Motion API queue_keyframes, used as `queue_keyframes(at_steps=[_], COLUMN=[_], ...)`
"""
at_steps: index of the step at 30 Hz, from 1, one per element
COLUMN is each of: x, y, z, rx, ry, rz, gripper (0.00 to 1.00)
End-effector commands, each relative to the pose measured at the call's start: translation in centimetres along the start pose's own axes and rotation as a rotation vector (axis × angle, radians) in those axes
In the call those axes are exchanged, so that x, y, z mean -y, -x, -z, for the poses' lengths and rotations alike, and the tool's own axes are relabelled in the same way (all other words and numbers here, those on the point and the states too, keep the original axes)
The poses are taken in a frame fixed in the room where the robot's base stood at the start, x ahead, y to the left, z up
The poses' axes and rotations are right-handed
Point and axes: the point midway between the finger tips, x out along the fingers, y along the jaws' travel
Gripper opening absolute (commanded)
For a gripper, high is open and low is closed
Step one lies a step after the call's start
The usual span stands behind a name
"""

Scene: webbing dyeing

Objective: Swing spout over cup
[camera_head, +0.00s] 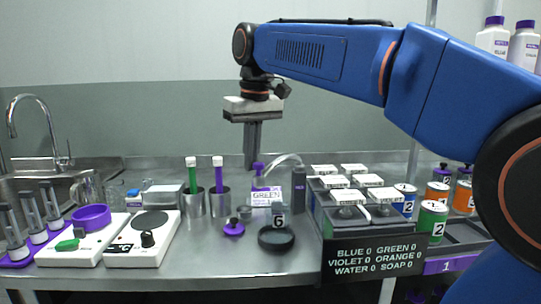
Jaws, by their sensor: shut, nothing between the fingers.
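Which vessel is the cup is unclear.
White devices (142,238) stand at left. A rack of white-topped units (346,197) stands right, above a display (377,257) reading zeros. Numbered cans (432,222) stand farther right. Bare steel counter (222,262) lies in front.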

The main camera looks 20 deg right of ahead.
Motion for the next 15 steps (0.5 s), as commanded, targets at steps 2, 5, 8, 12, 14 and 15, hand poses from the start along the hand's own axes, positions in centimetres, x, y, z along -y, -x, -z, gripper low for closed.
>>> queue_keyframes(at_steps=[2,5,8,12,14,15], x=[0.0,0.0,-0.1,-0.1,-0.2,-0.2], y=[0.0,0.1,0.1,0.3,0.3,0.3], z=[0.0,-0.2,-0.5,-1.2,-1.5,-1.7], rx=[0.000,0.000,-0.001,-0.002,-0.001,-0.001], ry=[0.000,0.000,0.000,0.000,0.000,0.000], rz=[0.000,0.000,0.000,0.000,0.000,0.000], gripper=[0.00,0.00,0.00,0.00,0.00,0.00])
